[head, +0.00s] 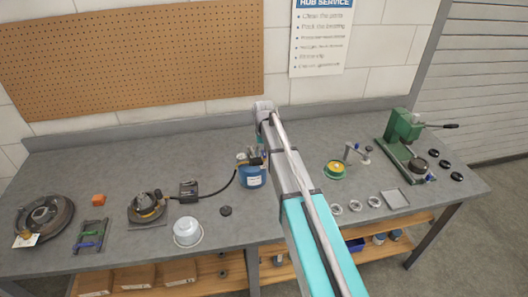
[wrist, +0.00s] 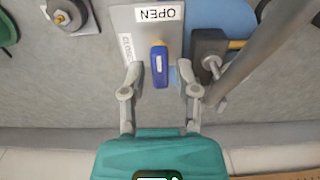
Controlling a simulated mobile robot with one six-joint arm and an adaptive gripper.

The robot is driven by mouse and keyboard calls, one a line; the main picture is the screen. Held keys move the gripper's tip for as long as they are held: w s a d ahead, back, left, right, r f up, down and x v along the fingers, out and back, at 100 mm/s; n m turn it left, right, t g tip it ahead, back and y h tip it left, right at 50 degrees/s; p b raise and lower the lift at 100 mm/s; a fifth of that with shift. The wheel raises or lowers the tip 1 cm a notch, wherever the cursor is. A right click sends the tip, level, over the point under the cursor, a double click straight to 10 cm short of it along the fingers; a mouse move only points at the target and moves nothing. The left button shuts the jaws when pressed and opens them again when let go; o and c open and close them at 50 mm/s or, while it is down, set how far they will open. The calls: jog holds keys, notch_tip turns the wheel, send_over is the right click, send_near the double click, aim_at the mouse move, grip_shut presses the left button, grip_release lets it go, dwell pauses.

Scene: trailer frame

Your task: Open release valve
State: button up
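In the wrist view, a small blue valve lever (wrist: 160,68) stands on a grey plate (wrist: 143,33). The lever runs along the picture's vertical, with a bit of yellow at its upper end. A white label reading OPEN (wrist: 158,13) is above it, and a second white label (wrist: 126,47) with sideways lettering is to its left. My gripper (wrist: 161,71) is open, with one finger on each side of the lever and a visible gap to both.
In the wrist view a dark block with a metal knob (wrist: 208,58) and a grey bar stand close right of the plate. In the head view a black hose runs from the tank to a dark box (head: 189,191). A green press (head: 402,135) stands at right.

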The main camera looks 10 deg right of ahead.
aim_at(264, 152)
jog(key=shift+o, duration=0.2)
jog(key=shift+n, duration=0.3)
jog(key=shift+n, duration=1.7)
jog(key=n, duration=0.4)
jog(key=shift+r+n+p, duration=0.3)
jog(key=shift+n+p, duration=0.05)
jog(key=shift+n, duration=0.05)
notch_tip(264, 152, up, 14)
jog(key=f+p, duration=0.1)
jog(key=p, duration=1.3)
jog(key=s+f+m+b, duration=0.3)
jog(key=s+b, duration=0.1)
jog(key=s, duration=0.4)
jog(key=s+f+m+b, duration=0.3)
jog(key=s+f, duration=0.1)
jog(key=s, duration=0.5)
jog(key=s+f+m+b, duration=0.2)
jog(key=s+f+b, duration=0.1)
jog(key=s, duration=0.6)
jog(key=shift+d+f+m+b, duration=0.15)
jog(key=shift+f+m+b, duration=0.2)
jog(key=shift+b, duration=0.5)
